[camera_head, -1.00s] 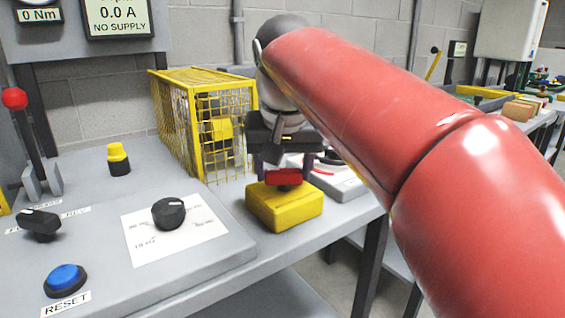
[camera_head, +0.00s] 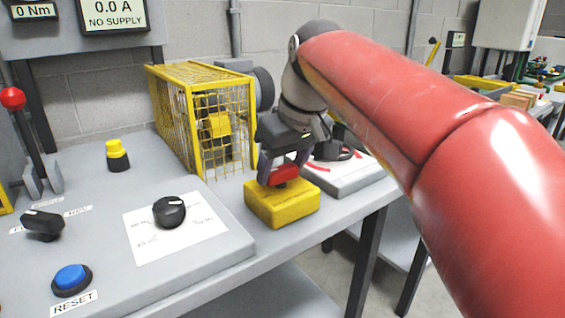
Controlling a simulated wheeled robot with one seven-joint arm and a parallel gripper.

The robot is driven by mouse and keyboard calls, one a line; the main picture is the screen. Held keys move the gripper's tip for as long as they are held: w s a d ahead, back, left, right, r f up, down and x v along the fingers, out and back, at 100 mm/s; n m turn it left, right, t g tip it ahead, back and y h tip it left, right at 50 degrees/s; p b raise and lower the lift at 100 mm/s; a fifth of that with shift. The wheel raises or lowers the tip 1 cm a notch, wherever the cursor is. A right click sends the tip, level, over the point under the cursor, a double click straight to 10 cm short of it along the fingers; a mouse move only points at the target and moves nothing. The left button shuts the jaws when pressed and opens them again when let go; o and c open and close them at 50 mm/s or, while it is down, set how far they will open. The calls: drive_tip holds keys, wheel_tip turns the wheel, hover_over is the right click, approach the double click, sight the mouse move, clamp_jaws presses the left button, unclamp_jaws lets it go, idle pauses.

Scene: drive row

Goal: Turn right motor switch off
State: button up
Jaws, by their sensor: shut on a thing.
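The motor switch is a yellow box (camera_head: 283,209) with a red handle (camera_head: 284,175) on top, at the right front of the grey bench. My gripper (camera_head: 283,170) is above the box, with a dark finger on each side of the red handle. It is shut on the handle. The handle's lower part and any markings on the box are too small or hidden to read. The handle is slightly slanted in the picture, its right end higher.
A yellow mesh guard (camera_head: 193,120) stands just behind the switch box. A black knob (camera_head: 169,211) on a white label is to the left, with a blue reset button (camera_head: 71,279) nearer. A grey unit with a dial (camera_head: 338,172) lies behind the gripper at right.

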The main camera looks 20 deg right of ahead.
idle(0.3)
drive_tip(key=o, duration=1)
drive_tip(key=p+v, duration=0.1)
drive_tip(key=v, duration=0.6)
drive_tip(key=shift+s+d+r, duration=0.1)
drive_tip(key=shift+r, duration=0.3)
drive_tip(key=shift+s, duration=0.1)
